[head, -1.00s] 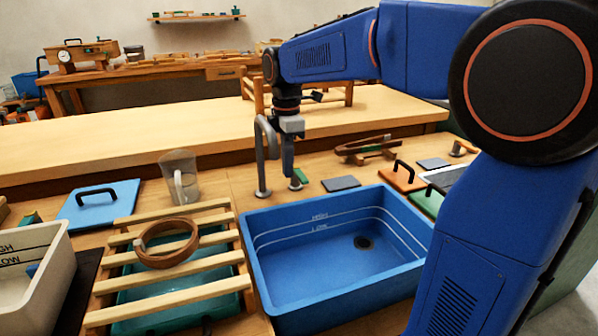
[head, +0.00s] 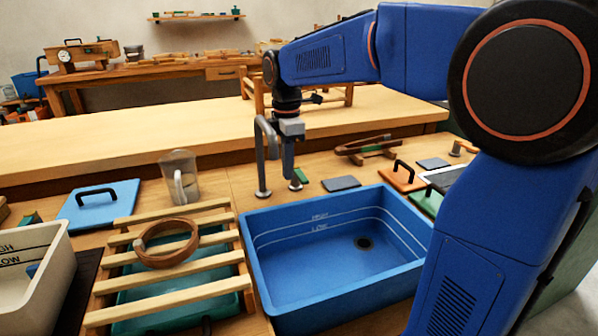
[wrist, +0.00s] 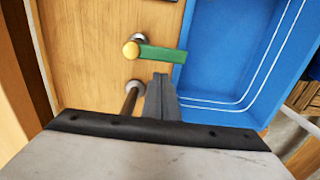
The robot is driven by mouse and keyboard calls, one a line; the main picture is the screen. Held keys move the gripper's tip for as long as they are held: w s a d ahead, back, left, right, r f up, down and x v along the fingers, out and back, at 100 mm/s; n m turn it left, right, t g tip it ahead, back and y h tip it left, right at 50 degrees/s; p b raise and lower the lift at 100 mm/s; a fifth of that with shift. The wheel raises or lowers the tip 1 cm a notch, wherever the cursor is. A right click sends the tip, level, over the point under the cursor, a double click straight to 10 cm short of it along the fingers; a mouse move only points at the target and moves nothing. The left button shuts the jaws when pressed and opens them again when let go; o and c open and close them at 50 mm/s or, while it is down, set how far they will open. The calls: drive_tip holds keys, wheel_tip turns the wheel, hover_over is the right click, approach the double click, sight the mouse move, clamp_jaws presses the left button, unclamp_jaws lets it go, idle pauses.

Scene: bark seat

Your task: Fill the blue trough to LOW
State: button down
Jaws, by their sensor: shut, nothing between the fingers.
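The blue trough (head: 262,275) sits at the centre right in the head view. LOW and HIGH lines mark its inner wall. A dark drain shows on its floor, and I see no clear water surface. A grey tap spout (head: 261,165) stands behind its left back corner, and no stream shows from it. A green tap lever (wrist: 160,53) with a brass-coloured knob points toward the trough's rim in the wrist view. My gripper (head: 289,178) is shut and empty, pointing down beside the spout. Its fingertips (wrist: 160,76) appear close to the lever; contact cannot be told.
A slatted wooden rack (head: 165,288) with a brown ring (head: 166,260) lies left of the trough, over a teal basin. A clear jug (head: 180,178), a blue lid (head: 98,205) and a white trough (head: 50,270) stand farther left. Orange and green lids lie to the right.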

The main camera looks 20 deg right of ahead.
drive_tip(key=shift+f, duration=1.4)
drive_tip(key=shift+w+d, duration=0.1)
drive_tip(key=shift+d, duration=2.6)
wheel_tip(320, 180, up, 4)
drive_tip(key=shift+r, duration=0.1)
drive_tip(key=shift+w, duration=0.1)
drive_tip(key=w+d, duration=0.4)
drive_tip(key=w, duration=0.1)
drive_tip(key=shift+w+d, duration=0.2)
drive_tip(key=shift+d, duration=0.1)
